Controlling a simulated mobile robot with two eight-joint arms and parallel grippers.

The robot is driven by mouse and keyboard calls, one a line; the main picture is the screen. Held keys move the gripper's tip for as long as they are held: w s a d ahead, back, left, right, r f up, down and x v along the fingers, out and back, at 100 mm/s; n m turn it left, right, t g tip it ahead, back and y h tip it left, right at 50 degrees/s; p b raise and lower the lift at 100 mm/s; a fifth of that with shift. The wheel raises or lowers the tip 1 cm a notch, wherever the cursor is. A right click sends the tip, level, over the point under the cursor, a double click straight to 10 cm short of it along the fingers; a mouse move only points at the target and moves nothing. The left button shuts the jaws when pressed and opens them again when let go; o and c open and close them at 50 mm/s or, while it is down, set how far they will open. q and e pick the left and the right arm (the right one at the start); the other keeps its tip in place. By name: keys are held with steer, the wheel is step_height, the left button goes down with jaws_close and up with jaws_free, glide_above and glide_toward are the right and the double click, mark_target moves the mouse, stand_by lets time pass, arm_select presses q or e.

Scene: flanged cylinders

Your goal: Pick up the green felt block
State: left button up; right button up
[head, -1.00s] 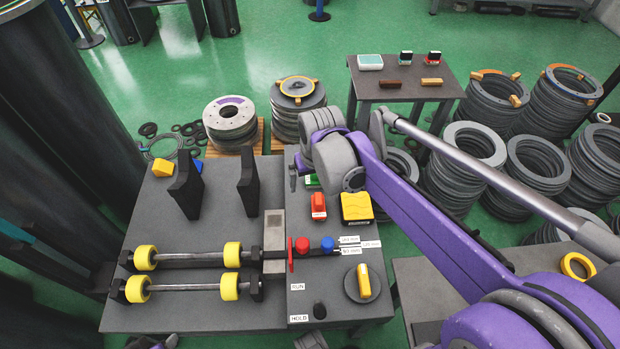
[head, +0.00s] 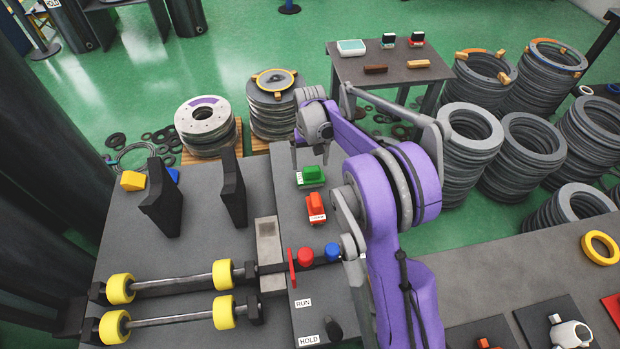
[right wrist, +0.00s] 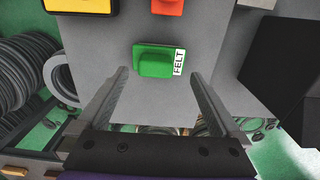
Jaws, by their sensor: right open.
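The green felt block (head: 312,176) stands on the right-hand part of the dark workbench, behind the red block. In the right wrist view the green block (right wrist: 155,61) carries a white label reading FELT. My right gripper (head: 311,158) is open and empty, pointing down just above and behind the green block. In the right wrist view the block lies just beyond and between the tips of the two fingers (right wrist: 158,76); I see no contact. My left gripper is not in view.
The red block (head: 316,208) stands close in front of the green one. A yellow block (right wrist: 80,5) shows beside the red one in the right wrist view. Black upright plates (head: 232,190) and rods with yellow rollers (head: 180,284) stand to the left. Stacked rings (head: 272,105) stand behind.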

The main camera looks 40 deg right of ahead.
mark_target(312, 168)
steer(key=f, duration=0.1)
steer(key=f+b, duration=0.1)
steer(key=f, duration=0.3)
steer(key=shift+d+f, duration=0.25)
steer(key=shift+d, duration=0.1)
steer(key=shift+r, duration=0.1)
jaws_close()
